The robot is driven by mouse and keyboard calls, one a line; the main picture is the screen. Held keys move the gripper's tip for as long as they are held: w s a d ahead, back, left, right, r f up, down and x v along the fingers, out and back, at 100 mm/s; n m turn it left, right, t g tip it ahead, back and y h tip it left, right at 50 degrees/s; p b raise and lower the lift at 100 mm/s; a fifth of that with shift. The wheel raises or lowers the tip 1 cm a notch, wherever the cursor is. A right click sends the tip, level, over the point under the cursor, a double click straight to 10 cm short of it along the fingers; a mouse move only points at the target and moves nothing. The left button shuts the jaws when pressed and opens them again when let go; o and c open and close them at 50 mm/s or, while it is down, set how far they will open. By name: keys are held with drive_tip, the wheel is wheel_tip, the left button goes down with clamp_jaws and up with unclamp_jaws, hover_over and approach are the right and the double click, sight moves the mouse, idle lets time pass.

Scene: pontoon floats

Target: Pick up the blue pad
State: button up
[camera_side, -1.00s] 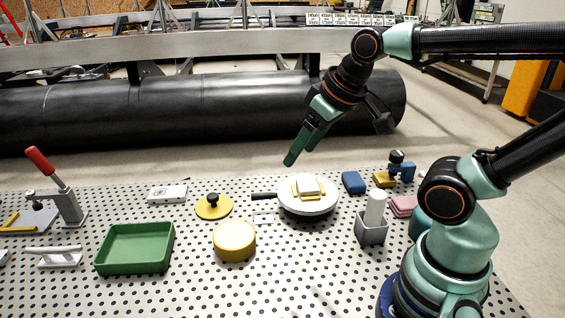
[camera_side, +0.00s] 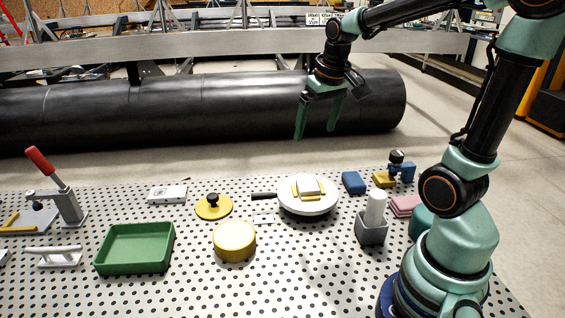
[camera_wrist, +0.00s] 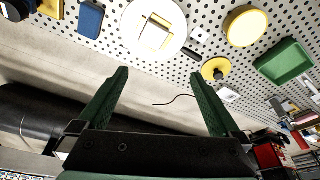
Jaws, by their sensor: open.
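The blue pad (camera_side: 353,182) lies on the perforated table, just right of the round white dish. It also shows in the wrist view (camera_wrist: 90,19) near the top left, beyond my left fingertip. My gripper (camera_side: 317,135) is open and empty, high above the far edge of the table in the side view, its two green fingers pointing down. In the wrist view the spread fingers of my gripper (camera_wrist: 158,76) have nothing between them. The pad is well apart from them.
The white dish (camera_side: 293,208) with a dark handle holds yellow and pale pieces. A grey holder (camera_side: 371,232) with a white cylinder, pink pads (camera_side: 404,205) and a blue clamp-like part (camera_side: 402,172) stand near the pad. A green tray (camera_side: 135,247) and yellow tub (camera_side: 234,241) sit left.

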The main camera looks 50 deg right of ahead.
drive_tip(key=d+f+m+g, duration=0.25)
drive_tip(key=d+f, duration=0.25)
drive_tip(key=d, duration=0.6)
drive_tip(key=m+y, duration=0.1)
drive_tip(key=m, duration=0.2)
hover_over(355, 178)
drive_tip(key=shift+n+g, duration=0.25)
drive_tip(key=f, duration=1.1)
drive_tip(key=shift+w+a+f, duration=0.25)
drive_tip(key=shift+w+f, duration=0.05)
drive_tip(key=shift+w, duration=0.05)
drive_tip(key=shift+s+d+f, duration=0.1)
drive_tip(key=shift+s+f, duration=0.1)
drive_tip(key=shift+f, duration=1.2)
drive_tip(key=shift+s+d+f, duration=0.1)
drive_tip(key=shift+s+f, duration=0.05)
drive_tip(key=shift+f, duration=1.2)
drive_tip(key=c, duration=1.3)
